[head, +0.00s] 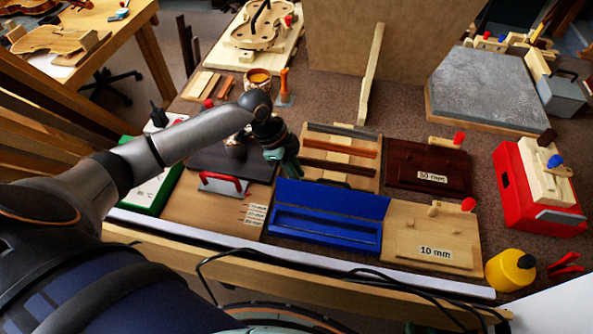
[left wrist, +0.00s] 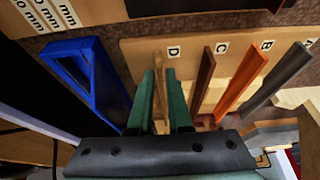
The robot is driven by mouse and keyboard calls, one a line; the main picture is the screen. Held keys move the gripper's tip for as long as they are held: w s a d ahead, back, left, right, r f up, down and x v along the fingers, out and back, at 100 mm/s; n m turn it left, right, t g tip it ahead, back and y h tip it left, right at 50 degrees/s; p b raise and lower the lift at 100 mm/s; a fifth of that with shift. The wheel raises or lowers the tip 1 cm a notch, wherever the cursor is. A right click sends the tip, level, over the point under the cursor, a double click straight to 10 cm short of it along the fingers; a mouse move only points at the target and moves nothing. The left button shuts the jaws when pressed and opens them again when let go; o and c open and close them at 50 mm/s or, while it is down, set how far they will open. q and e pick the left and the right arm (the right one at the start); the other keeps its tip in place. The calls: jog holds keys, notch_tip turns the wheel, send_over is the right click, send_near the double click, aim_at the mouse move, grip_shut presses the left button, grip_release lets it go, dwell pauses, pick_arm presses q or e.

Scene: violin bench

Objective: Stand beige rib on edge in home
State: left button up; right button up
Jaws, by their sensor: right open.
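The beige rib (left wrist: 160,88) is a thin strip seen in the left wrist view between the green fingers of my left gripper (left wrist: 161,100), which is shut on it. It stands on edge at the D mark of the rib board (left wrist: 140,48). Its lower part is hidden by the fingers. In the head view my left gripper (head: 284,160) is at the left side of the board (head: 312,129), and I cannot make out the beige rib there. My right gripper is not in view.
A brown rib (left wrist: 205,80), an orange rib (left wrist: 243,85) and a dark grey rib (left wrist: 280,75) stand alongside on the board. An open blue case (head: 330,212) lies in front. A dark red 30 mm block (head: 428,168) is to the right.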

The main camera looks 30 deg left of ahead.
pick_arm(q)
jog(key=o, duration=0.3)
jog(key=v, duration=1.2)
jog(key=shift+a+r+p, duration=0.15)
jog(key=shift+r+p, duration=0.1)
jog(key=shift+p, duration=0.1)
